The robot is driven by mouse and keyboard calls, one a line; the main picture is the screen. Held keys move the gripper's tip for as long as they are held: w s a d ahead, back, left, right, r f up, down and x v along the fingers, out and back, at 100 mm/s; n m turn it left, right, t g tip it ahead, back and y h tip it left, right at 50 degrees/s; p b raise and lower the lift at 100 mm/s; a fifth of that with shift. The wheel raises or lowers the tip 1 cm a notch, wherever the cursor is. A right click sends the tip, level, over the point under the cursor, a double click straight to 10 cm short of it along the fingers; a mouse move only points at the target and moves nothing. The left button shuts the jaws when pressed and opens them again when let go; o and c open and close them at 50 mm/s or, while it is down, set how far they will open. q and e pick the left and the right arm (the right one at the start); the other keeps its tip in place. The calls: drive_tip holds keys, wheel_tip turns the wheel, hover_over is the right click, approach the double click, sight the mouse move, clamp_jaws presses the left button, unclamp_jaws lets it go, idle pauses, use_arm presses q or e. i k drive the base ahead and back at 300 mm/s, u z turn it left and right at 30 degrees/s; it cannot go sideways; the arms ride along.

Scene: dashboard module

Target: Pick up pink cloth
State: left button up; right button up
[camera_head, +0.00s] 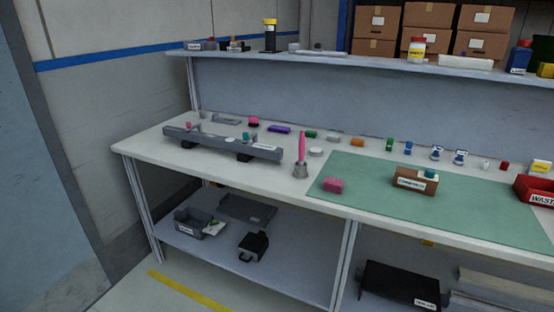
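A small pink folded-looking piece (333,185), which looks like the pink cloth, lies at the left front edge of the green mat (470,213). Another small pink and dark item (253,122) lies farther back on the white table (150,143). Neither of my grippers is in view.
A long grey dashboard part (222,143) lies on the table's left. A brown box (416,180) stands on the mat, a red waste bin (538,191) at the right. Several small coloured items line the back.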

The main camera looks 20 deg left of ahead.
sight(335, 185)
drive_tip(key=u, duration=0.1)
drive_tip(key=i, duration=1.35)
drive_tip(key=z, duration=0.55)
